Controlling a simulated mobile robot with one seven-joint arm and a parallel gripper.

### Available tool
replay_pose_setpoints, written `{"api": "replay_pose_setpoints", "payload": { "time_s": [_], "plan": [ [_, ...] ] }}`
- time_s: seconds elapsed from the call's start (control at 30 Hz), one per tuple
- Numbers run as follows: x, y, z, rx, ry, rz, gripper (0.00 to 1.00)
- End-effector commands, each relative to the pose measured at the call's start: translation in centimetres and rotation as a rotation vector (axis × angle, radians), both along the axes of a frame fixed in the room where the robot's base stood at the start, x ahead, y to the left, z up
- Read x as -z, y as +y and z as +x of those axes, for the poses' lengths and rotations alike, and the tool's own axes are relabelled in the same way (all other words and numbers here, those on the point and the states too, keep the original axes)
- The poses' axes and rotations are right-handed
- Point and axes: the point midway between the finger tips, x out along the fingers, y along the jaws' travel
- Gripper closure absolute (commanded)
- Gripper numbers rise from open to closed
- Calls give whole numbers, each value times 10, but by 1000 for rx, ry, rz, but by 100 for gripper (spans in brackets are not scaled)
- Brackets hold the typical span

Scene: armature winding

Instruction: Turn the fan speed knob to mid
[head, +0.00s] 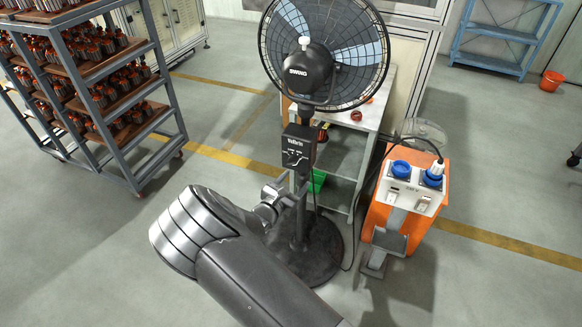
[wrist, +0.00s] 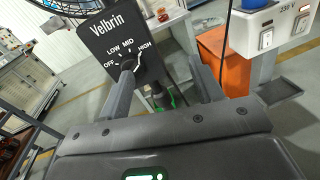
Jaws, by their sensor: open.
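A black pedestal fan (head: 312,68) stands on a round base in the head view. Its control box (head: 298,146) is on the pole below the fan head, and its face fills the upper left of the wrist view (wrist: 105,38). OFF, LOW, MID and HIGH are printed in an arc around the fan speed knob (wrist: 128,64). My gripper (wrist: 162,68) is open, with the left finger overlapping the knob's lower part and the right finger off to the right of the box. The knob's setting is unclear, as is whether the finger touches it. In the head view my gripper (head: 282,186) is just below the box.
An orange and white power unit with blue sockets (head: 411,187) stands right of the fan. A shelf table (head: 345,160) with a green bin is behind the pole. A rack of wound parts (head: 108,68) is at left. Open floor lies between the rack and fan.

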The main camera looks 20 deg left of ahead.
Motion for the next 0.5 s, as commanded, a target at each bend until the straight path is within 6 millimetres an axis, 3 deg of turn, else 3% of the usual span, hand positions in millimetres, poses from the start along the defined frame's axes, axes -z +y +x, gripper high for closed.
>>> {"api": "replay_pose_setpoints", "payload": {
  "time_s": [0.1,0.2,0.37,0.5],
  "plan": [
    [19,29,-13,-105,-23,-83,40],
    [27,42,-19,-152,-34,-117,40],
    [30,47,-13,-169,-39,-131,40],
    [30,45,9,-166,-39,-130,40]
  ]
}}
